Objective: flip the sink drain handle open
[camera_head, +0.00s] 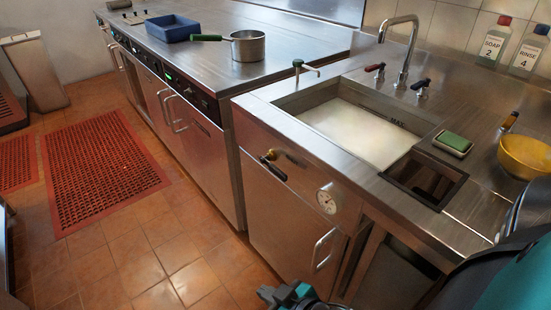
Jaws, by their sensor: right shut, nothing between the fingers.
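The sink drain handle (273,168) is a small dark lever with a yellowish end, on the steel front panel below the sink's front edge. The sink basin (362,132) above it holds cloudy, pale liquid. My right gripper (290,292) shows at the bottom edge, low in front of the sink cabinet. It is shut and empty, well below the handle and apart from it. My left gripper is not in view.
A round gauge (327,202) and a cabinet door handle (323,249) are on the same front. A faucet (403,52), green sponge (455,141) and yellow bowl (525,154) are around the basin. The tiled floor (165,262) on the left is clear beside a red mat (98,168).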

